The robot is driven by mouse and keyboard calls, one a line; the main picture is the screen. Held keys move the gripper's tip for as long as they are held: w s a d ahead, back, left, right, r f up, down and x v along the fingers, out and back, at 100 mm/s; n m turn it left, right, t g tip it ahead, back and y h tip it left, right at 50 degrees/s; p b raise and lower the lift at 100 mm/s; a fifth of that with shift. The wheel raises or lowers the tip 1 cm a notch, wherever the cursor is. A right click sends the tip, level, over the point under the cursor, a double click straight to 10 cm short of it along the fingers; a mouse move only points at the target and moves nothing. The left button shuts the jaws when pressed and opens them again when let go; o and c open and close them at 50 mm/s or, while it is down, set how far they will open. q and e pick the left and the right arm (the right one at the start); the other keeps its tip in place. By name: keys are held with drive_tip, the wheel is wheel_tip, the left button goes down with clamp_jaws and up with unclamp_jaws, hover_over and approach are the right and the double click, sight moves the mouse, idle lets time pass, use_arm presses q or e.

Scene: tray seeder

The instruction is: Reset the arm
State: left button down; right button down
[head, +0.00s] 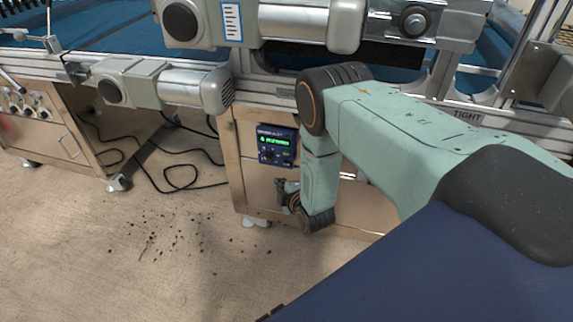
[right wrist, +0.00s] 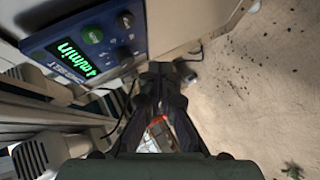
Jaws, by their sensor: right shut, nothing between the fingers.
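My right arm (head: 400,125) is pale green. It reaches in from the right and bends down at a dark joint in front of the seeder's wooden cabinet. My right gripper (head: 283,188) hangs low beside the cabinet front, below the blue control box (head: 277,146) with its lit green display. In the right wrist view the dark fingers (right wrist: 162,75) come together, shut with nothing between them. The control box (right wrist: 85,55) is at upper left there, apart from the fingers. My left gripper is not in view.
The seeder's metal rail and grey motors (head: 160,85) run above the cabinet (head: 250,190). Black cables (head: 180,180) lie on the floor to the left. Dark crumbs (head: 165,235) are scattered on the beige floor, which is otherwise open at lower left.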

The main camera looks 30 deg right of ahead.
idle(0.5)
drive_tip(key=s+a+f+m+g+p, duration=0.1)
drive_tip(key=s+a+f+m+g, duration=0.15)
drive_tip(key=s, duration=0.35)
drive_tip(key=s+a+f+m+g+y, duration=0.1)
drive_tip(key=s+a+m+g, duration=0.1)
drive_tip(key=s+m, duration=0.3)
drive_tip(key=s+a+f+m+g+p, duration=0.1)
drive_tip(key=s+a+f+m+g, duration=0.1)
drive_tip(key=s, duration=0.6)
drive_tip(key=s+a+r+m+g+p, duration=0.1)
drive_tip(key=s+a+r+g+p, duration=0.1)
drive_tip(key=s+r, duration=0.4)
drive_tip(key=s+a+r+m+g+y+p, duration=0.1)
drive_tip(key=s+r, duration=0.5)
drive_tip(key=s, duration=0.7)
drive_tip(key=a+m+g+p, duration=0.1)
drive_tip(key=a+g, duration=0.1)
drive_tip(key=g, duration=0.1)
drive_tip(key=shift+s+a+r, duration=0.2)
drive_tip(key=shift+a+r, duration=0.15)
drive_tip(key=shift+r, duration=0.05)
